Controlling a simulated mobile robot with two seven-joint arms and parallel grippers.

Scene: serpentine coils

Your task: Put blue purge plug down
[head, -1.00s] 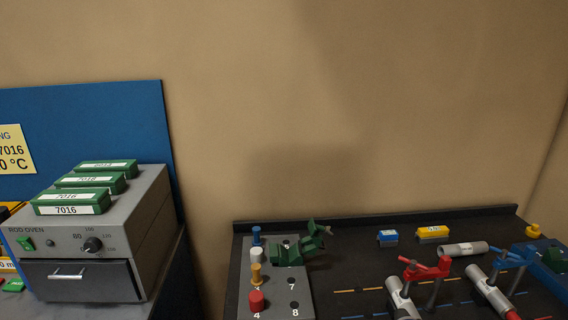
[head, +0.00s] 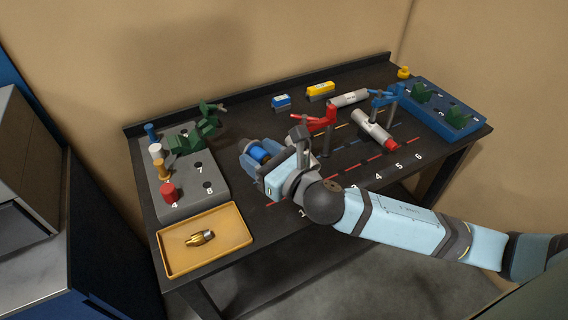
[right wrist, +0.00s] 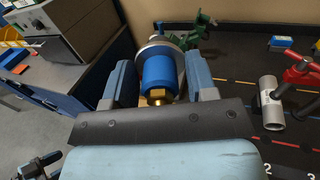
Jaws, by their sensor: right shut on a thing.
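My right gripper (head: 256,158) is shut on the blue purge plug (head: 259,153), over the left part of the dark bench (head: 240,230). In the right wrist view the blue plug (right wrist: 157,71) sits between the two fingers (right wrist: 158,88), with a brass fitting at its near end. A grey round part shows behind it; I cannot tell whether it belongs to the plug. Whether the plug touches the bench is unclear.
Left of the gripper stands a grey numbered block (head: 190,205) with coloured pegs and a green clamp (head: 195,138). A yellow tray (head: 171,259) holds a brass piece. A red clamp (head: 318,122) and metal tubes lie to the right; a blue rack (head: 437,108) is beyond.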

